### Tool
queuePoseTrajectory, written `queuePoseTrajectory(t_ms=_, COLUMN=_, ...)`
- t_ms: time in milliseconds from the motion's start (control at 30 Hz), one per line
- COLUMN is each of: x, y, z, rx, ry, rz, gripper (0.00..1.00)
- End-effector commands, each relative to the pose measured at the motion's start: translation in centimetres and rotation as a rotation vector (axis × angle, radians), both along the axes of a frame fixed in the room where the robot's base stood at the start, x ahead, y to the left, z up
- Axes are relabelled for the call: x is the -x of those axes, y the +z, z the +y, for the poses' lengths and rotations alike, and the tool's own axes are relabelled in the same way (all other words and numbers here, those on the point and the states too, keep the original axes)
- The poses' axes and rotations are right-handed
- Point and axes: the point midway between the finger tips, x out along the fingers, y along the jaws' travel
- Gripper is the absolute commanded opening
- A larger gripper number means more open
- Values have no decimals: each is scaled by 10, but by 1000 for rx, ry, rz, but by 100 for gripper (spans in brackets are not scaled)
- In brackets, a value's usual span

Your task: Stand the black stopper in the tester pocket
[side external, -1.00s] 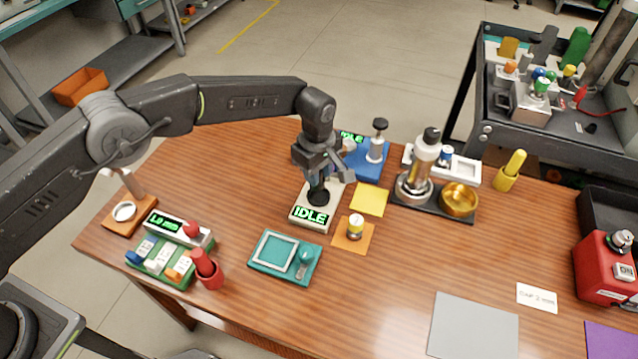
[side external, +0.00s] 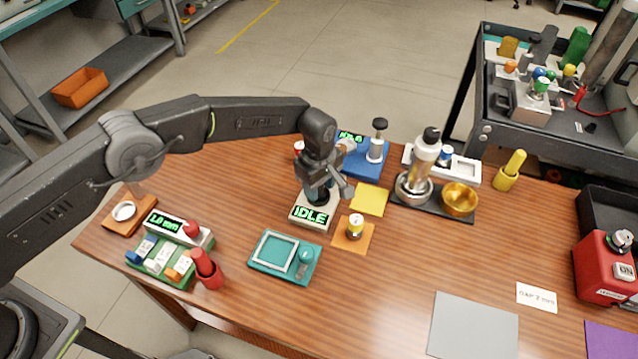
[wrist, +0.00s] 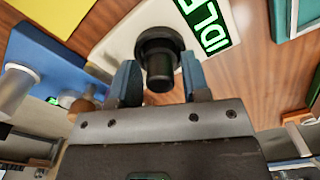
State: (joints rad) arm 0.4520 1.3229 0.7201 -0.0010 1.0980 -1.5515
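The black stopper (wrist: 157,48) shows in the wrist view as a dark knob on a wider round base. It stands on the white tester (wrist: 118,45) with the green IDLE display; whether it is seated in the pocket is hidden by its base. In the side view the tester (side external: 299,222) lies mid-table and my gripper's fingers mostly hide the stopper. My gripper (side external: 326,192) points down over the tester. In the wrist view its two blue-padded fingers (wrist: 158,78) are apart on either side of the stopper's knob, with visible gaps.
A yellow pad (side external: 370,201) and an orange pad (side external: 362,240) with a small yellow-topped piece lie right of the tester. A blue stand (side external: 368,170) is just behind. A teal tray (side external: 262,268) is in front.

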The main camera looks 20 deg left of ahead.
Motion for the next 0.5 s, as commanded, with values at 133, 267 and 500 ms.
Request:
queuePoseTrajectory(t_ms=133, x=0, y=0, z=0, rx=0, ry=0, rz=0, gripper=52)
queuePoseTrajectory(t_ms=267, x=0, y=0, z=0, rx=0, ry=0, rz=0, gripper=52)
queuePoseTrajectory(t_ms=500, x=-1, y=18, z=0, rx=1, ry=0, rz=-3, gripper=52)
